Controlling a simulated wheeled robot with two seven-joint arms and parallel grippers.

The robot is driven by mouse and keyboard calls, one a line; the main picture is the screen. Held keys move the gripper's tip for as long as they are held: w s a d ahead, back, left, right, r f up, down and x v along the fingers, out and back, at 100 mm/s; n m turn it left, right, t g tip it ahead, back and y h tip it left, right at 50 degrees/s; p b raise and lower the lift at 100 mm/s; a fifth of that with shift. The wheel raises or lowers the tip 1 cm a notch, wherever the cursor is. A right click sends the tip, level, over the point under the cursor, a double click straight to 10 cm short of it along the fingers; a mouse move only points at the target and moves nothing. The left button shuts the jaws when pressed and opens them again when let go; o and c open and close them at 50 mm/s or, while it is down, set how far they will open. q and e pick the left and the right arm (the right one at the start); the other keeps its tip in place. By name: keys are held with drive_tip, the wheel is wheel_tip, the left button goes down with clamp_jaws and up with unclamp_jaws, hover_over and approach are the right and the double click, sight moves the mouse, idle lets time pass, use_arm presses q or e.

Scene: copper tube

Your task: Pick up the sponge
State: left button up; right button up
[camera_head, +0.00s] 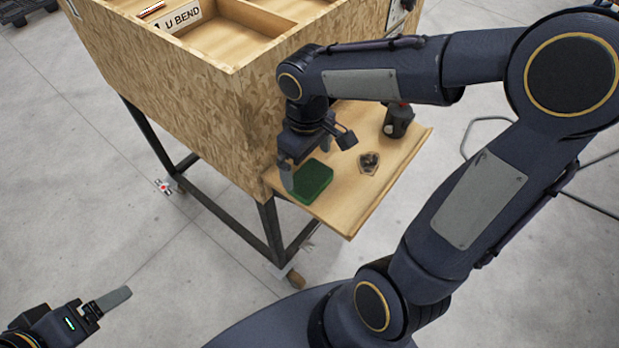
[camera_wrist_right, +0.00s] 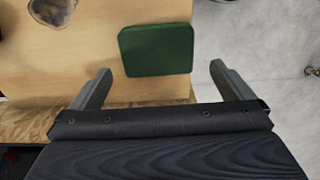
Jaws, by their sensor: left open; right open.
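The green sponge (camera_head: 313,181) lies flat on the wooden side shelf, near the shelf's front corner by the box wall. It also shows in the right wrist view (camera_wrist_right: 156,50), beyond and between my open fingertips. My right gripper (camera_head: 306,170) is open just above and beside the sponge; in the right wrist view its two fingers (camera_wrist_right: 160,82) are spread wider than the sponge, with nothing between the pads that I can see held. My left gripper (camera_head: 110,305) is at the lower left, away from the shelf, open and empty, partly cut off by the frame.
The wooden shelf (camera_head: 352,205) juts from a tall chipboard box (camera_head: 190,95) on a dark metal frame. A small brown-grey piece (camera_head: 369,162) and a dark tool with a red part (camera_head: 398,121) sit further along the shelf. The floor on the left is open.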

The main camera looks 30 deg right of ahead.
sight(310, 177)
drive_tip(key=f, duration=0.4)
drive_tip(key=shift+s+d+f, duration=0.1)
drive_tip(key=shift+d+f, duration=0.15)
drive_tip(key=shift+f, duration=0.1)
drive_tip(key=c, duration=0.9)
drive_tip(key=shift+o, duration=0.2)
drive_tip(key=shift+r, duration=0.1)
